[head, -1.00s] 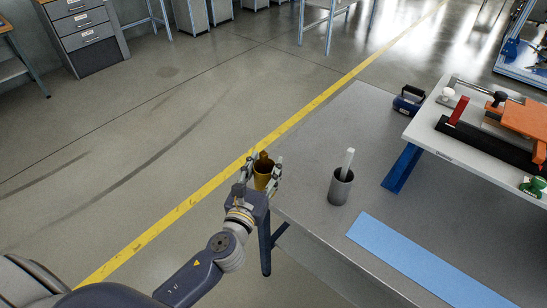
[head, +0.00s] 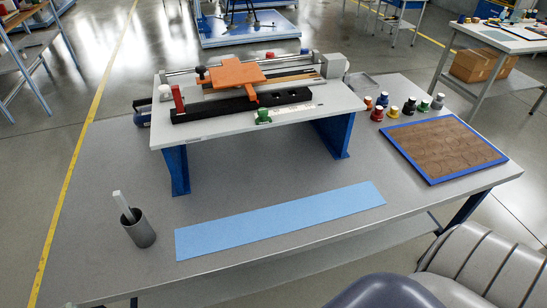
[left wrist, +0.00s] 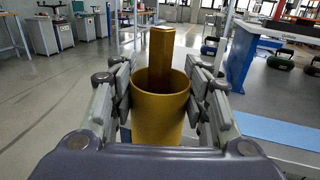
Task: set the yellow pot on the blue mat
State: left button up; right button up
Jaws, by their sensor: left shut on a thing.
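My left gripper (left wrist: 160,88) is shut on the yellow pot (left wrist: 158,118), its fingers pressing the pot from both sides. The pot is upright, and a yellow bar (left wrist: 161,55) stands in it. The blue mat (head: 280,219) lies flat and bare along the near side of the grey table (head: 330,222). In the left wrist view the mat (left wrist: 275,130) shows to the right of the pot. Neither the pot nor my left gripper shows in the head view now. My right gripper is in neither view.
A grey pot (head: 138,231) with a light bar stands left of the mat. Behind the mat is a raised shelf (head: 240,126) on blue legs, carrying an orange and black device. A blue-edged brown board (head: 445,148) and several small coloured bottles are at the right.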

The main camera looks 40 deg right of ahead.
aim_at(285, 217)
jog(key=l+z, duration=0.1)
jog(key=z, duration=0.6)
jog(key=l+z, duration=0.15)
jog(key=z, duration=0.2)
jog(key=i+l, duration=0.3)
jog(key=l, duration=0.25)
jog(key=z, duration=0.05)
